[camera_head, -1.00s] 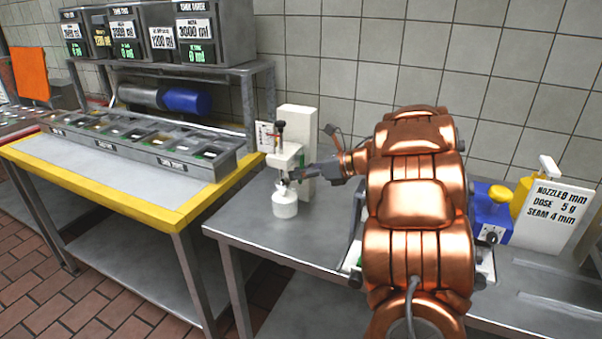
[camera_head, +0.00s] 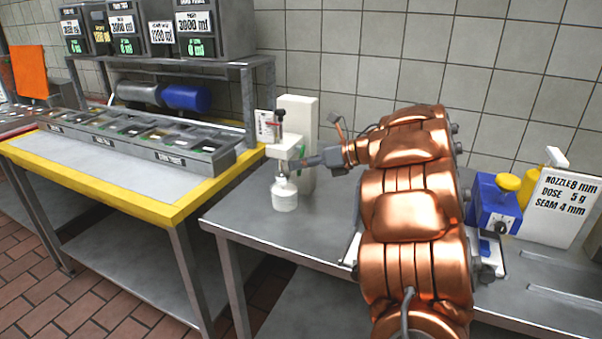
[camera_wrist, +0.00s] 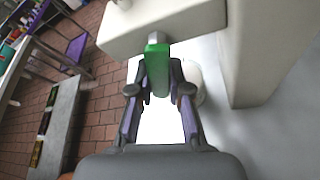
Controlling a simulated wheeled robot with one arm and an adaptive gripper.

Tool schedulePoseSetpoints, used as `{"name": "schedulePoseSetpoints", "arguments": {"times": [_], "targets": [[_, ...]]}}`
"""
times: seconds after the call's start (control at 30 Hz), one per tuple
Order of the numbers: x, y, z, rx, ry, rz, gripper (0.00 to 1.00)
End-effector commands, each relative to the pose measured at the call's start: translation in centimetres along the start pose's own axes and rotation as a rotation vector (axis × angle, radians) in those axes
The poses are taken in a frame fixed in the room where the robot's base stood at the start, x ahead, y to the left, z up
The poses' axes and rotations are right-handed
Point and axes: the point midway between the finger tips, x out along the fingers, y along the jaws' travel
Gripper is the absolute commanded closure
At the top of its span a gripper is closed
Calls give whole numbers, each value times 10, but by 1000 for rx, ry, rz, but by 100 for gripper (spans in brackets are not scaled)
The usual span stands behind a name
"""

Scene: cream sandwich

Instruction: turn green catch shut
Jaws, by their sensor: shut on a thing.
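The green catch (camera_wrist: 156,68) sits at the front of a white machine (camera_wrist: 170,25) in the wrist view. My gripper (camera_wrist: 160,90) is shut on the catch, with a finger on each side of it. In the head view my gripper (camera_head: 298,163) reaches in from the right to the machine (camera_head: 297,125), and a small bit of green shows by its fingertips. A white pot (camera_head: 284,195) stands on the steel table just below. The fingers partly hide the catch.
The machine's tall white column stands close behind and right of my gripper. A blue device (camera_head: 492,205) and a white sign (camera_head: 562,208) stand at the right. A yellow-edged table (camera_head: 180,212) with a row of bins is at the left.

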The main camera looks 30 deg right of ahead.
Motion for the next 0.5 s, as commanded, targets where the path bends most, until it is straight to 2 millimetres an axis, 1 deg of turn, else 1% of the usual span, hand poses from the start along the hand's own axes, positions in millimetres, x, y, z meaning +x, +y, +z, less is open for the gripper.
{"name": "schedulePoseSetpoints", "arguments": {"times": [0.2,0.5], "targets": [[0,4,1,76,1,34,100],[0,4,1,78,2,35,100]]}}
